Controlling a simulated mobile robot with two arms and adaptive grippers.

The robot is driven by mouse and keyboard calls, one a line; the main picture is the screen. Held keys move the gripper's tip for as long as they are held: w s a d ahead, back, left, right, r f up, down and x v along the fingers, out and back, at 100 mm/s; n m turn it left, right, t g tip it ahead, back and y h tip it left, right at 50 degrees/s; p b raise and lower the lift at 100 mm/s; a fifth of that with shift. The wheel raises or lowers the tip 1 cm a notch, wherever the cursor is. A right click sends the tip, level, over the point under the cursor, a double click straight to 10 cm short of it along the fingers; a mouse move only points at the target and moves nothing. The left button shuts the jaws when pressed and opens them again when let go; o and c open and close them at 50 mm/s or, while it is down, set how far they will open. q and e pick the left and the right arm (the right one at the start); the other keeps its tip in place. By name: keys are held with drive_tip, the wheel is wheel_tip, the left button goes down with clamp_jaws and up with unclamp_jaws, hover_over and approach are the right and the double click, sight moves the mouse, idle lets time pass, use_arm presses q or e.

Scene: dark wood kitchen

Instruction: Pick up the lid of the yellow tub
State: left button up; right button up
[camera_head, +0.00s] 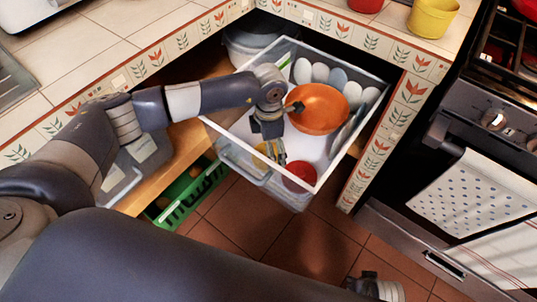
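A yellow tub (432,17) stands on the tiled counter at the top right. Its top appears open, with no lid on it. A small yellow piece (261,148) shows in the open white drawer (240,143), mostly hidden behind my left gripper; I cannot tell if it is the lid. My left gripper (276,157) reaches down into the front of the drawer beside this piece. I cannot tell whether its fingers hold it. My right gripper (376,289) is partly visible low in the picture, over the floor, and its fingers are unclear.
The drawer also holds an orange bowl (318,108), a red round item (300,178) and several upright pale plates or lids. A green crate (187,194) is below at the left. The stove (470,120) with hanging towels stands at the right. Tiled floor is open below the drawer.

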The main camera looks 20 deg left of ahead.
use_arm(q)
drive_tip(key=shift+f, duration=0.95)
drive_tip(key=shift+s, duration=0.1)
drive_tip(key=c, duration=1.8)
drive_tip(key=shift+c, duration=0.8)
